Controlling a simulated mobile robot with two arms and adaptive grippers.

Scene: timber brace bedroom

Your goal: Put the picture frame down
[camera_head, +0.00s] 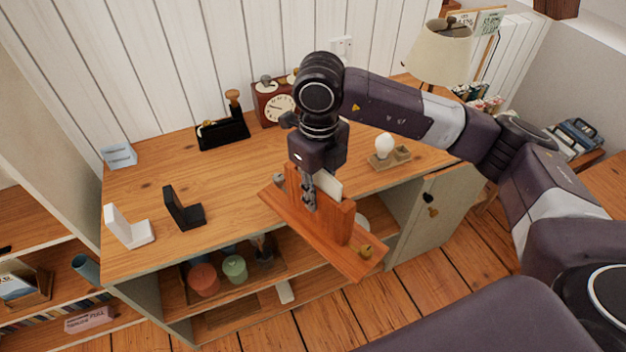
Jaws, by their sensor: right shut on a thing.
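My right gripper (310,203) points down over the front edge of the wooden cabinet top. It is shut on what I take to be the picture frame, a reddish-brown wooden piece (335,217) with an upright panel. A pale slab (328,184) shows just behind the fingers. The fingers and wrist hide part of the held piece, and its picture side does not show. My left gripper is not in view.
On the cabinet top (240,180) stand a white bookend (128,228), a black bookend (183,209), a black caddy (222,132), a red clock (274,104), a bulb on a wooden base (388,152) and a lamp (437,52). The middle left of the top is clear.

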